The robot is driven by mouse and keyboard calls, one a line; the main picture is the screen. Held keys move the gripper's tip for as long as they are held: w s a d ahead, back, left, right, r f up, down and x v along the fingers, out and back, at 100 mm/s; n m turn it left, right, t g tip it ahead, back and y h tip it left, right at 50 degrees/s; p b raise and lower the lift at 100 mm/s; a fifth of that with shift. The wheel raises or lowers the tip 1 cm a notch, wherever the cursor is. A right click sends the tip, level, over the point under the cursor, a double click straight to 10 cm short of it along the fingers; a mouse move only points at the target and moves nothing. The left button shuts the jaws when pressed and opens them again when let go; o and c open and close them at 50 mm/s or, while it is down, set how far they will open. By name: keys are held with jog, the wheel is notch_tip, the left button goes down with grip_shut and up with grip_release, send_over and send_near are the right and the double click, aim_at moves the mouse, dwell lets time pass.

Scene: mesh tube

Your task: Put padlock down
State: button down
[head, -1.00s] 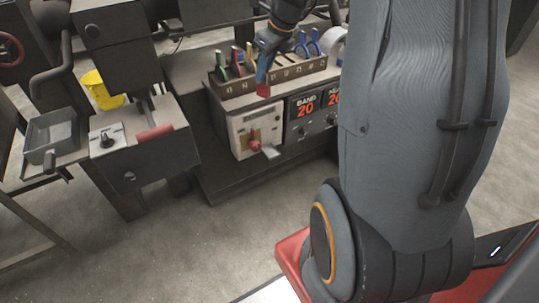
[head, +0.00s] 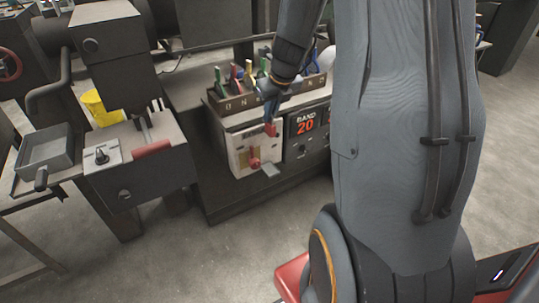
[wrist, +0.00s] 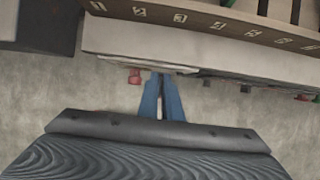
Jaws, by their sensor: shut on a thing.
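My gripper (head: 270,112) is shut on the padlock (head: 271,129), a small red thing at its fingertips. It hangs in front of the upper edge of the white-fronted box (head: 240,155), above a red knob or handle (head: 255,163). In the wrist view, the blue fingers of my gripper (wrist: 163,88) point at the box's front edge. The padlock is mostly hidden there. The red handle (wrist: 134,76) shows just left of the fingertips. I cannot tell whether the padlock touches the box.
A numbered rack (head: 235,103) with coloured-handled tools stands on the box. A dark panel with a red "20" display (head: 305,124) is to the right. A grey plate (head: 271,170) juts out low in front. A machine (head: 140,165) with a yellow bucket (head: 99,108) stands left. The floor in front is clear.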

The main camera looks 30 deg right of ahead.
jog(key=shift+f+b, duration=4.9)
jog(key=shift+f, duration=3.2)
jog(key=shift+f, duration=0.15)
jog(key=c, duration=2.2)
grip_release()
jog(key=shift+o, duration=1.3)
